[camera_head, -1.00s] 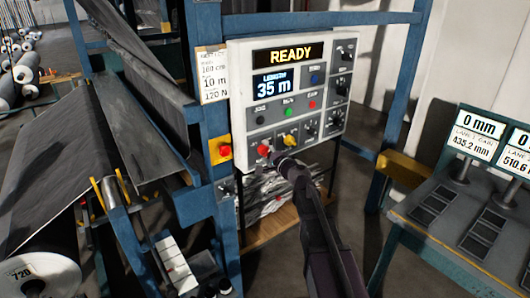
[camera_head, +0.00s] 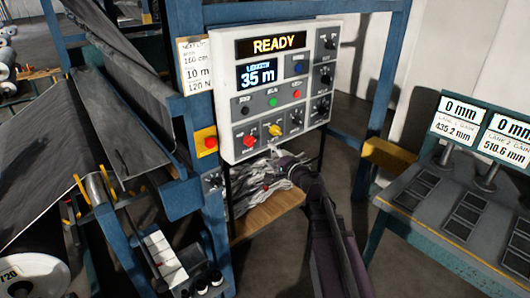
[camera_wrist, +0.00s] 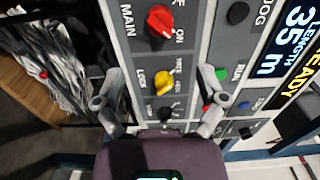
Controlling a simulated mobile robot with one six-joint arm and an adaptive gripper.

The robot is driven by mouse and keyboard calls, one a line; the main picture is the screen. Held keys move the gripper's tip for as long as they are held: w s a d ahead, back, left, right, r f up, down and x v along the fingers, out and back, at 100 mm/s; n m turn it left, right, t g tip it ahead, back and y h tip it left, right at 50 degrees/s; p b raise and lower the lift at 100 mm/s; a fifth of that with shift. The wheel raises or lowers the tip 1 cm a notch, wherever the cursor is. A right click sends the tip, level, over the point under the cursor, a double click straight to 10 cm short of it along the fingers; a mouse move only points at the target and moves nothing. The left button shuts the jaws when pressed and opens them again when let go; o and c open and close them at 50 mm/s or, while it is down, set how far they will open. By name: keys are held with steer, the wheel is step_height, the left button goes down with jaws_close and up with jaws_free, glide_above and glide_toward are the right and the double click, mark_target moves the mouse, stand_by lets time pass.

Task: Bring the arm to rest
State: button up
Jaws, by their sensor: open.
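My gripper (camera_head: 270,176) is in front of the lower edge of the control panel (camera_head: 226,143) in the head view, on the end of my dark arm. In the wrist view my gripper (camera_wrist: 160,86) has its two fingers spread apart with nothing held between them. The panel's yellow knob (camera_wrist: 163,83) shows between the fingers, beyond them, and the red MAIN knob (camera_wrist: 160,21) is above it. The head view shows the red knob (camera_head: 250,141) and yellow knob (camera_head: 275,130) clear of the gripper. The panel screen reads READY and 35 m.
A blue frame (camera_head: 203,105) carries the panel. A shelf (camera_head: 265,212) with crumpled grey material lies below it. A bench with displays (camera_head: 430,205) stands at right, a yellow box (camera_head: 388,155) beside it. Grey rolls (camera_head: 38,272) and sheet are at left.

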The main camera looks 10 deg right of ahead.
steer(key=shift+s+d, duration=0.15)
steer(key=shift+s, duration=0.1)
steer(key=s+a+f+n+g+h, duration=0.2)
steer(key=s+a+f+n+g, duration=0.3)
steer(key=s+f+n+g, duration=0.6)
steer(key=s+d+f+g+h, duration=0.4)
steer(key=s+d+f+h, duration=0.3)
steer(key=s+d, duration=0.2)
steer(key=shift+s+f+n+h, duration=0.3)
steer(key=shift+s+n, duration=0.1)
steer(key=shift+s, duration=0.3)
